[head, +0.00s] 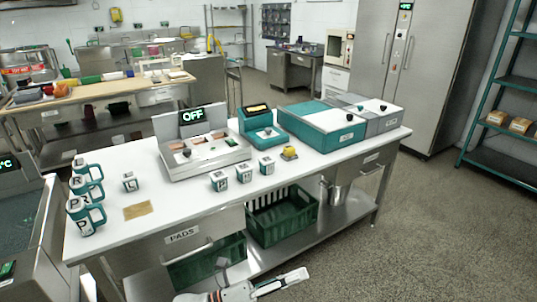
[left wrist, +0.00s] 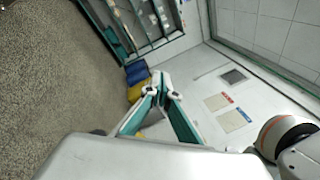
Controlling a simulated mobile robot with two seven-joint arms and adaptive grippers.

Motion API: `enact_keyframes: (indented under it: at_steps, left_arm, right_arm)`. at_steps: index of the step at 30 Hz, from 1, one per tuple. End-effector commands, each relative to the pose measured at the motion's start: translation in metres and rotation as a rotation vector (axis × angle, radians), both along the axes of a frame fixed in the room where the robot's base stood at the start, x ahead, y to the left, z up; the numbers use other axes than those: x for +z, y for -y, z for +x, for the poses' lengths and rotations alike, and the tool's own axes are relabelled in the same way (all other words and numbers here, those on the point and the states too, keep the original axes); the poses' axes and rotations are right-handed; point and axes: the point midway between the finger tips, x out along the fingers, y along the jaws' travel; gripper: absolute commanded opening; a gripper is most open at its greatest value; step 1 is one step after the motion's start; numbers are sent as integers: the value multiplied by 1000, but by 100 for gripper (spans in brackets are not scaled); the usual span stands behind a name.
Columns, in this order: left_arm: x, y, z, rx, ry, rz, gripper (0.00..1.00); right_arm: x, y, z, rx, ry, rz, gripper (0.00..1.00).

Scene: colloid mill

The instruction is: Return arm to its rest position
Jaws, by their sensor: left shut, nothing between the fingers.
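My left gripper (head: 296,276) shows at the bottom of the head view, in front of the white worktable (head: 320,190) and below its top, over the floor. It is apart from everything on the table. In the left wrist view the left gripper (left wrist: 161,88) has its teal and white fingers brought together at the tips, with nothing between them. My right gripper is in neither view.
A green crate (head: 282,218) sits on the lower shelf. The floor (head: 430,220) at right is clear.

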Motion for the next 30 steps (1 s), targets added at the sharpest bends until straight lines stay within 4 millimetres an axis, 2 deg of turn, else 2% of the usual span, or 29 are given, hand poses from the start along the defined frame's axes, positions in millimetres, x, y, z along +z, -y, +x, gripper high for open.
enact_keyframes:
  at_steps: [1, 5, 8, 10, 14, 18, 21, 24, 27, 30]
  left_arm:
    - [-4, -7, 1, 67, -142, -77, 0]
    - [-22, -41, 12, 240, -504, -274, 0]
    - [-49, -76, 12, 374, -780, -433, 0]
    - [-74, -104, 7, 469, -971, -550, 0]
    - [-128, -159, -19, 654, -1308, -775, 0]
    - [-182, -213, -66, 843, -1604, -1012, 0]
    - [-210, -241, -100, 949, -1746, -1145, 0]
    - [-225, -257, -123, 1017, -1827, -1233, 0]
    - [-232, -265, -134, 1050, -1863, -1274, 0]
    - [-234, -266, -136, 1056, -1872, -1285, 0]
  right_arm:
    - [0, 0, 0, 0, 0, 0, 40]
    - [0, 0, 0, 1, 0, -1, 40]
    - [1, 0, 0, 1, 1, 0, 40]
    - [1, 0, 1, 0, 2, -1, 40]
    - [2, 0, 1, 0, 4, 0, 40]
    - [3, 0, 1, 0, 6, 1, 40]
    - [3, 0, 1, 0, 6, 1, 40]
    - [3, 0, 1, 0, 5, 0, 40]
    - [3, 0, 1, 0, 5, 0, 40]
    - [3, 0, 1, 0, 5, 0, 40]
